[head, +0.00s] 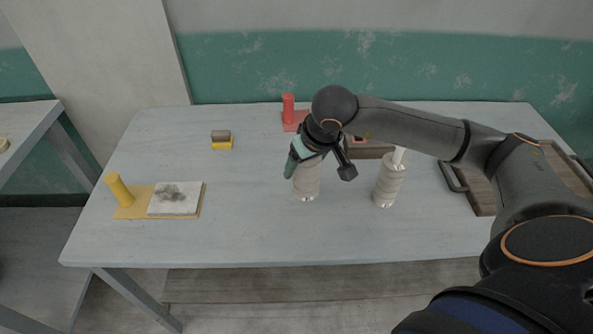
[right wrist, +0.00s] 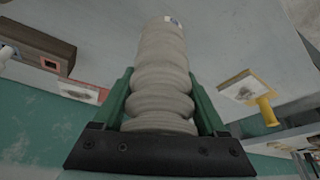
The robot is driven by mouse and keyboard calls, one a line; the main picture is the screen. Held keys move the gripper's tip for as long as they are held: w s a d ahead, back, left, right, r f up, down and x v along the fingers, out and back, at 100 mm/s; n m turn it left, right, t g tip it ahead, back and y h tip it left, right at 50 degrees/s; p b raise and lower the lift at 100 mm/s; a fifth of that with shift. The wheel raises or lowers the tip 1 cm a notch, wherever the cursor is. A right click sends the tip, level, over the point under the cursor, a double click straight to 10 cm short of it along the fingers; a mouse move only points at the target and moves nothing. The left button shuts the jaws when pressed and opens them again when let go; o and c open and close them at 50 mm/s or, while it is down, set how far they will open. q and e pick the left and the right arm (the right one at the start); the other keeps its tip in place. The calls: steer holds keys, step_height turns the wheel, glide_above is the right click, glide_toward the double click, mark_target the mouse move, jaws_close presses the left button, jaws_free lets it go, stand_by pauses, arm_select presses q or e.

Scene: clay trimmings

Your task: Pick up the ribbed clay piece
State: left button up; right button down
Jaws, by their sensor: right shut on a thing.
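A ribbed beige clay piece (head: 306,182) is near the middle of the table in the head view. My right gripper (head: 317,163) is shut on its upper part, coming down from above. In the right wrist view the piece (right wrist: 163,75) shows stacked rounded ribs and sits between the two green fingers (right wrist: 162,105). The piece looks upright, and I cannot tell whether its lower end touches the table. A second beige clay piece (head: 388,184) with a white part on top stands to the right, apart from the gripper. My left gripper is out of view.
A yellow board with a post (head: 124,188) and a pale slab (head: 175,198) lies at the left. A small yellow-brown block (head: 221,140) and a red post on a base (head: 288,106) are further back. A wooden tray (head: 483,201) is at the right. The front middle is clear.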

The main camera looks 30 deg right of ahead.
steer(key=s+a+r+b, duration=0.1)
steer(key=s+r, duration=0.4)
steer(key=s, duration=0.5)
steer(key=shift+a+r, duration=0.15)
steer(key=shift+a, duration=0.05)
